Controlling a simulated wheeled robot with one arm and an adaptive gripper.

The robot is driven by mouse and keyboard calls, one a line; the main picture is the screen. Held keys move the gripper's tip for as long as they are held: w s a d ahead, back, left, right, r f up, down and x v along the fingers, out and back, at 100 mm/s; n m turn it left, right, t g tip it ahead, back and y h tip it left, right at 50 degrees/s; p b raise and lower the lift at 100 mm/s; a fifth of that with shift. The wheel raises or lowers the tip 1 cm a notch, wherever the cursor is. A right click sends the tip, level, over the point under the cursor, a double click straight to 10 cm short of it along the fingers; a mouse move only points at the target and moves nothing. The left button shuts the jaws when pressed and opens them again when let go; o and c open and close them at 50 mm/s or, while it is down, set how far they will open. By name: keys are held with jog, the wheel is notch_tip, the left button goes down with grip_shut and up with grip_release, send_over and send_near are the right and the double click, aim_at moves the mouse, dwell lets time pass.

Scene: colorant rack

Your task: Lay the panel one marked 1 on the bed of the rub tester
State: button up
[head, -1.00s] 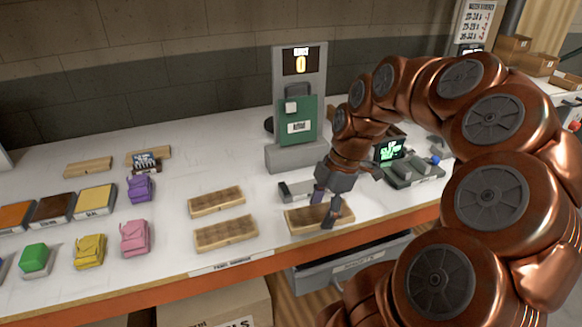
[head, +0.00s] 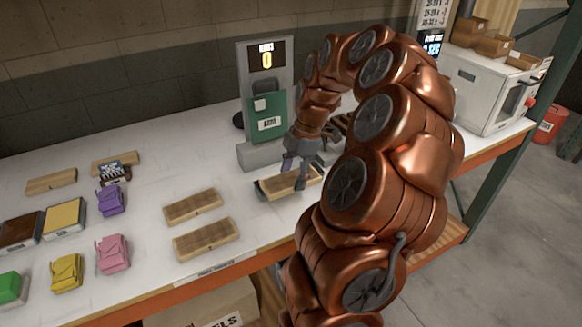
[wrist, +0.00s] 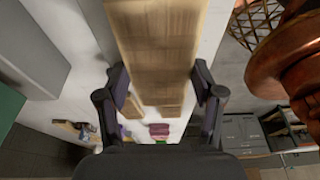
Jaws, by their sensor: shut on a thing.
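My gripper (head: 300,172) is shut on a wooden panel (head: 291,183), with one finger at each long side. The panel fills the upper middle of the wrist view (wrist: 156,42). I cannot read a number on it. The rub tester (head: 266,75) stands behind, with a green front and a display reading 0. Its grey base (head: 257,155) is behind the panel. The bed (head: 258,190) shows only as a dark edge at the panel's left end. The panel is over the bed; I cannot tell whether they touch.
Two more wooden panels (head: 193,206) (head: 206,239) lie to the left of the held panel. Coloured bags and blocks stand further left, including a pink bag (head: 113,254). A white oven (head: 493,85) stands at right. My arm hides the bench's middle right.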

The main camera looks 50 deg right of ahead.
aim_at(291, 171)
jog(key=w+d, duration=0.1)
jog(key=w, duration=0.1)
jog(key=w+d+p, duration=0.1)
jog(key=d, duration=0.1)
jog(key=shift+w+d+f+p, duration=0.15)
jog(key=shift+w+d+p, duration=0.05)
jog(key=shift+w+p, duration=0.15)
jog(key=shift+w+d+f+p, duration=0.2)
jog(key=shift+w+d+p, duration=0.1)
jog(key=shift+w+d, duration=0.25)
jog(key=shift+f+p, duration=0.8)
jog(key=shift+f, duration=0.9)
jog(key=shift+f+b, duration=0.2)
jog(key=shift+b, duration=0.1)
jog(key=o, duration=1.3)
jog(key=shift+r, duration=0.15)
jog(key=b+v, duration=0.3)
jog(key=v, duration=0.9)
jog(key=shift+b, duration=0.3)
